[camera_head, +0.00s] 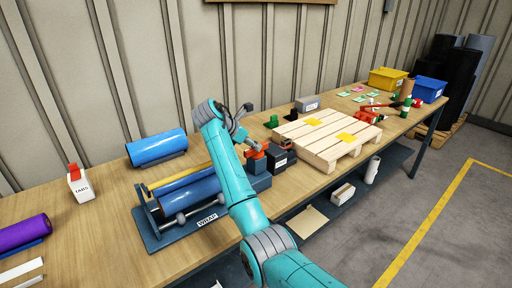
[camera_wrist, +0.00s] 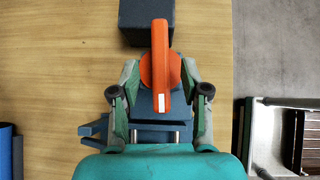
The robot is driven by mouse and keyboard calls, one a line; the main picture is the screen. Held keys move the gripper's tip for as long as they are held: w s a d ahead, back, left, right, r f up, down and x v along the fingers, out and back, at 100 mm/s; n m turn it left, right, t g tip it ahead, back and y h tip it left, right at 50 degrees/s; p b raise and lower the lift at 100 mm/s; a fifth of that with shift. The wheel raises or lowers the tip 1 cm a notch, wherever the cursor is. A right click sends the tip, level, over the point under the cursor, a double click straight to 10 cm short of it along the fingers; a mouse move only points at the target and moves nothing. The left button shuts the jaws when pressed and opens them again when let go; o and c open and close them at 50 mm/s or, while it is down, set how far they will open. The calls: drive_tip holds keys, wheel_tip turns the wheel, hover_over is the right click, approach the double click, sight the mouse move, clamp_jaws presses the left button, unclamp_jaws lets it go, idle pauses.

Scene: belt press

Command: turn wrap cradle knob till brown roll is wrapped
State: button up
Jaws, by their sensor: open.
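The wrap cradle (camera_head: 152,238) with its WRAP label stands on the bench, a blue roll and a yellow bar lying in it. Its orange knob (camera_head: 253,153) is at the right end, partly hidden by my gripper. In the wrist view the knob (camera_wrist: 160,68) is a disc with a raised bar, upright in the picture, with a white mark at its lower end. My gripper (camera_wrist: 160,82) is open, its fingers on either side of the knob with gaps visible. I see no brown roll in the cradle; my arm hides part of it. A brown cylinder (camera_head: 406,89) lies near the bins.
A blue roll (camera_head: 157,148) lies behind the cradle, a purple roll (camera_head: 22,233) and TABS box (camera_head: 81,186) at left. Right of the knob are dark blocks (camera_head: 281,157) and a wooden pallet (camera_head: 326,147). Yellow (camera_head: 387,80) and blue bins (camera_head: 429,89) stand at the far end.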

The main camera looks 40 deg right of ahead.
drive_tip(key=shift+x, duration=1.65)
clamp_jaws()
drive_tip(key=shift+m+g, duration=1.8)
drive_tip(key=shift+m, duration=0.5)
unclamp_jaws()
